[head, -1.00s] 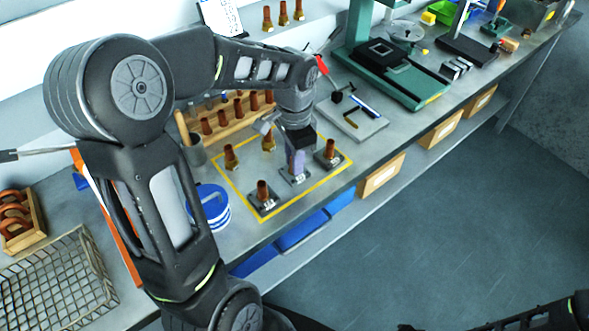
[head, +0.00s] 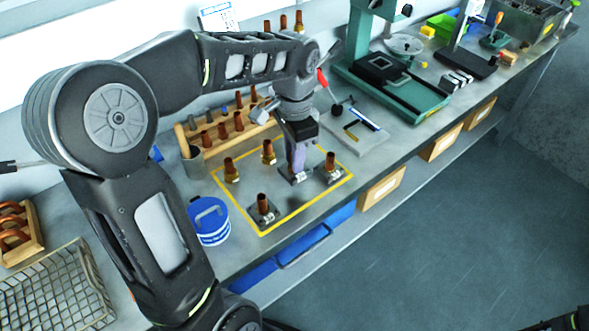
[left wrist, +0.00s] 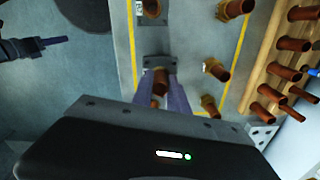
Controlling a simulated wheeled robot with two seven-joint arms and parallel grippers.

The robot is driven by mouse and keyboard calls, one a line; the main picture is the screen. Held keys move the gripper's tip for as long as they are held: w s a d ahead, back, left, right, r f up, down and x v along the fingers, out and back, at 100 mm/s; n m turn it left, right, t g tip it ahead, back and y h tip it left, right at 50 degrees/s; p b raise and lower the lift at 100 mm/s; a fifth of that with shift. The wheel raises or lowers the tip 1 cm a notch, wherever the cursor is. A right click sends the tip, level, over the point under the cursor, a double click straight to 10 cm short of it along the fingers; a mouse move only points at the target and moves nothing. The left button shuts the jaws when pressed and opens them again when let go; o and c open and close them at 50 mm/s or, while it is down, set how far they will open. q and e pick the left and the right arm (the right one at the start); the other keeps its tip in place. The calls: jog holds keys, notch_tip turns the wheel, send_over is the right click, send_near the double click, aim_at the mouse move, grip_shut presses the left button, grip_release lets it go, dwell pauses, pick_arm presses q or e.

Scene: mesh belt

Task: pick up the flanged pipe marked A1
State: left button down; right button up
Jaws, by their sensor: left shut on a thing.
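My left gripper (head: 297,158) points down with its purple-grey fingers shut around a rusty-brown flanged pipe. The pipe's dark square flange (head: 295,177) shows below the fingers, apparently a little above the bench. In the left wrist view the held pipe (left wrist: 160,80) stands between the fingertips. Two other flanged pipes stand inside the yellow outline, one at the front (head: 263,207) and one at the right (head: 331,167). White labels on the flanges are too small to read. A dark gripper-like part, likely my right gripper (left wrist: 52,42), shows at the left wrist view's left edge; its jaw state is unclear.
Two brass-based pipes, left (head: 231,170) and back (head: 268,152), stand close by in the outline. A wooden rack (head: 216,143) of pipes is behind. A blue-and-white tub (head: 209,222) is at left, a green press stand (head: 400,95) at right.

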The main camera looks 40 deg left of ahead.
pick_arm(q)
notch_tip(320, 180, up, 5)
jog(key=shift+f, duration=0.2)
jog(key=shift+w, duration=0.1)
dwell(0.4)
